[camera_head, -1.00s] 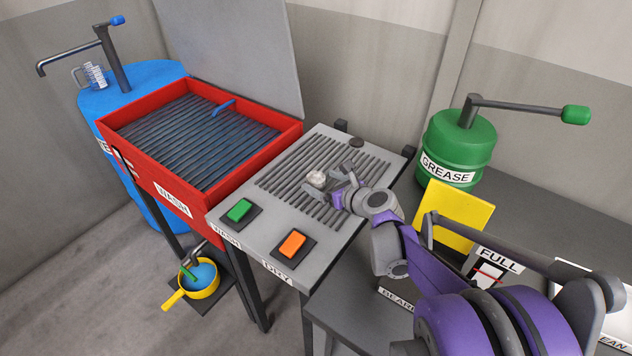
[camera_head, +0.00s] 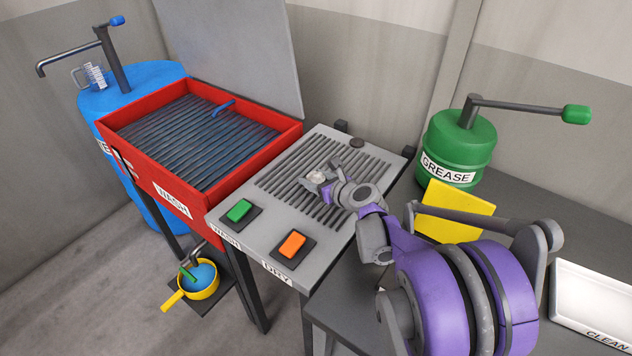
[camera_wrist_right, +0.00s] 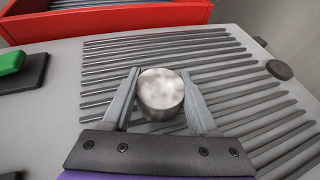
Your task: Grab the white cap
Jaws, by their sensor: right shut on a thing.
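The white cap (camera_head: 317,178) is a small, pale, round piece with a mottled top, on the slatted grey drying table (camera_head: 255,222). In the right wrist view the cap (camera_wrist_right: 160,92) sits between the two fingers of my right gripper (camera_wrist_right: 162,105). My right gripper (camera_head: 325,185) is shut on the cap, low over the slats. Whether the cap touches the slats I cannot tell. My left gripper is not in view.
A green button (camera_head: 239,210) and an orange button (camera_head: 292,245) stand on the table's front. The red wash basin (camera_head: 160,178) is at left. A green grease drum (camera_head: 457,140), a yellow panel (camera_head: 450,212) and a white tray (camera_head: 592,300) are at right.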

